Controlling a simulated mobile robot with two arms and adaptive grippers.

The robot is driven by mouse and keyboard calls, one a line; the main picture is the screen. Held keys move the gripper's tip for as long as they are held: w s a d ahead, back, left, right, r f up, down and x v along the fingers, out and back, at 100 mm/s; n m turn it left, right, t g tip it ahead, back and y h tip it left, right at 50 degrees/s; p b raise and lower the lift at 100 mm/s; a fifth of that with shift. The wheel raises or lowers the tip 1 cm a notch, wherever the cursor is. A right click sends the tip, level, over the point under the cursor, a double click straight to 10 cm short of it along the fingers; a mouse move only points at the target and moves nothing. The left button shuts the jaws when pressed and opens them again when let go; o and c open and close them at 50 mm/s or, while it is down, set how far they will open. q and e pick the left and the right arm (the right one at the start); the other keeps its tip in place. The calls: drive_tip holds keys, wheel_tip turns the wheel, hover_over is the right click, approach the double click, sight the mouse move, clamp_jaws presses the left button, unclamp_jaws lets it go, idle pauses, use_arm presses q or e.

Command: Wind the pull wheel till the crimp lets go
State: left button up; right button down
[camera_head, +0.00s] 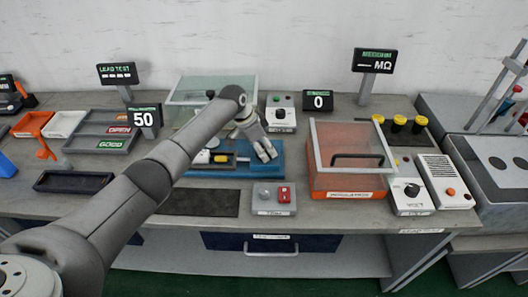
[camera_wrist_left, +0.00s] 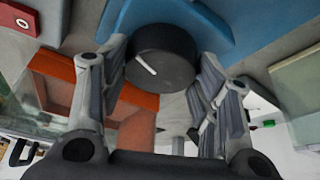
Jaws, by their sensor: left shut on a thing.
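The pull wheel, a dark round knob with a white index line on its face (camera_wrist_left: 165,58), sits between the fingers of my left gripper (camera_wrist_left: 160,85) in the left wrist view. The fingers are shut on its sides. In the head view my left gripper (camera_head: 264,150) reaches down at the right end of the blue pull fixture (camera_head: 215,172); the wheel is mostly hidden there. The fixture carries a yellow and a black part left of the gripper. The crimp is too small to make out. A small display (camera_head: 318,100) behind reads 0. My right gripper is not in view.
An orange box with a clear lid and black handle (camera_head: 350,193) stands close right of the fixture. A grey box with a red button (camera_head: 273,199) lies in front, beside a dark mat (camera_head: 200,203). A glass-covered unit (camera_head: 190,88) stands behind. Trays (camera_head: 72,181) fill the left.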

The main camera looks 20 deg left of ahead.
use_arm(q)
drive_tip(key=shift+f+m+g+b, duration=0.15)
drive_tip(key=shift+m+g+b, duration=0.25)
drive_tip(key=shift+m+b, duration=0.85)
drive_tip(key=shift+m+h+b, duration=0.3)
drive_tip(key=shift+m+b, duration=0.1)
drive_tip(key=shift+m, duration=0.05)
drive_tip(key=o, duration=1)
drive_tip(key=v, duration=1.2)
drive_tip(key=shift+w, duration=0.25)
